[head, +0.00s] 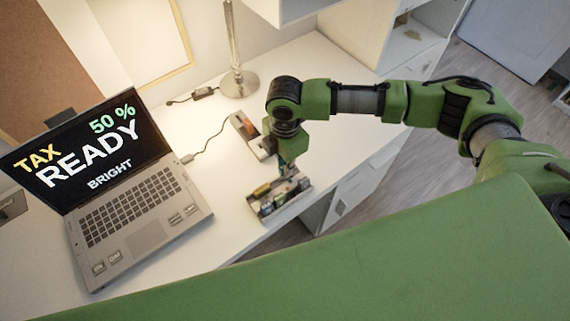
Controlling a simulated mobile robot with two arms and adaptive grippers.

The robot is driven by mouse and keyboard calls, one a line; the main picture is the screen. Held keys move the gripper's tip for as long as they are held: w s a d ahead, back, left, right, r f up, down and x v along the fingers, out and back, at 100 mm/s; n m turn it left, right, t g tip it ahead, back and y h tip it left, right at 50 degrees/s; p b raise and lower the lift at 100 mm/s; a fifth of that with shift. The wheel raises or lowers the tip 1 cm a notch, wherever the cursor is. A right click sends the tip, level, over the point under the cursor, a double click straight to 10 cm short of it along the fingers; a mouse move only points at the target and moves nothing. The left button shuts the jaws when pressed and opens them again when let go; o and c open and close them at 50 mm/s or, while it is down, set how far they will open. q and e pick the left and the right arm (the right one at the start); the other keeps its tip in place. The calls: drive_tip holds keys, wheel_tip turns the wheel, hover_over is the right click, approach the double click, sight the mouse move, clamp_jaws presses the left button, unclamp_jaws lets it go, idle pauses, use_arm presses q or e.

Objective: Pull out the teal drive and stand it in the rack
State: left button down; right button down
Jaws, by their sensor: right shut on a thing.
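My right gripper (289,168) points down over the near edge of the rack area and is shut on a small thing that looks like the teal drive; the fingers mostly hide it. The rack (265,211) is a low grey tray on the desk, directly below the gripper, with several small items in it, one yellowish and some greenish. I cannot tell whether the held drive touches the rack. A grey hub (246,128) with a cable lies behind, partly covered by my right wrist. My left gripper is not in view.
A lamp base (239,84) and a small black adapter (203,93) are at the back. The white desk (230,225) is clear between laptop and rack; its front edge is close to the rack.

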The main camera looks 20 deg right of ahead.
drive_tip(key=shift+p, duration=0.5)
drive_tip(key=shift+f+b, duration=0.6)
drive_tip(key=shift+f, duration=1.2)
drive_tip(key=c, duration=2)
unclamp_jaws()
wheel_tip(320, 180, up, 12)
drive_tip(key=shift+r, duration=0.1)
